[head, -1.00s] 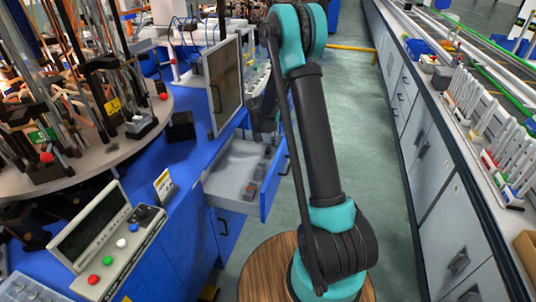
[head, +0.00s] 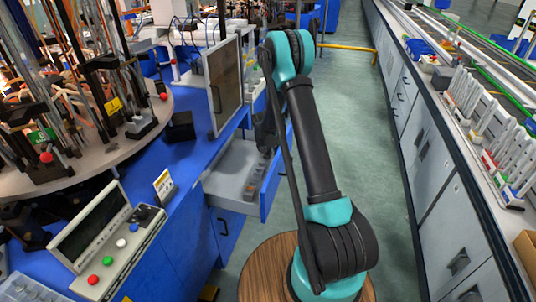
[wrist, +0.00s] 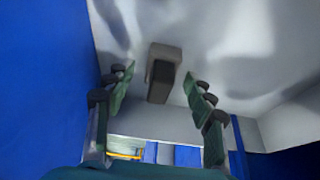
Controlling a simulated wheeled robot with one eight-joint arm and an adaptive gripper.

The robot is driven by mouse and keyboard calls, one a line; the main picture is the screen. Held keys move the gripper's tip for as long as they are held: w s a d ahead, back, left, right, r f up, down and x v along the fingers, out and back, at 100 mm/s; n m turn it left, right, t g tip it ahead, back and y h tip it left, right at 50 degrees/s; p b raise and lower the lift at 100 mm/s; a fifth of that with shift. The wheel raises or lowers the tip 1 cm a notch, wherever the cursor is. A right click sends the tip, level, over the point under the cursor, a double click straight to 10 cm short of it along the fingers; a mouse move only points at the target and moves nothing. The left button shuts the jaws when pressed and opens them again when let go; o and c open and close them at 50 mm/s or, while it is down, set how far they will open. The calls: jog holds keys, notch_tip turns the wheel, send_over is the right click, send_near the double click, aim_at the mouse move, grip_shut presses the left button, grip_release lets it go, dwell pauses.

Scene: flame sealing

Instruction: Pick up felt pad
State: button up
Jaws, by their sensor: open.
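A small grey-brown block with a dark face, which I take for the felt pad (wrist: 163,54), lies on the pale drawer floor in the wrist view. My gripper (wrist: 159,80) is open, with one green finger on each side of the pad's line. The pad appears ahead of and between the fingertips, and I see no contact. In the head view my gripper (head: 266,140) is at the open drawer (head: 226,182), partly hidden behind my own arm. Small dark items (head: 253,180) show along the drawer's right side; I cannot tell which is the pad.
The drawer's blue front (head: 274,180) and pale walls stand close around my gripper. A control box with buttons (head: 115,245) sits on the blue bench. A long counter (head: 440,120) runs along the right, with free floor between.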

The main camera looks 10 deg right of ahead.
aim_at(268, 148)
jog(key=shift+c, duration=0.4)
jog(key=c, duration=1.2)
jog(key=shift+o, duration=0.2)
notch_tip(268, 148, up, 20)
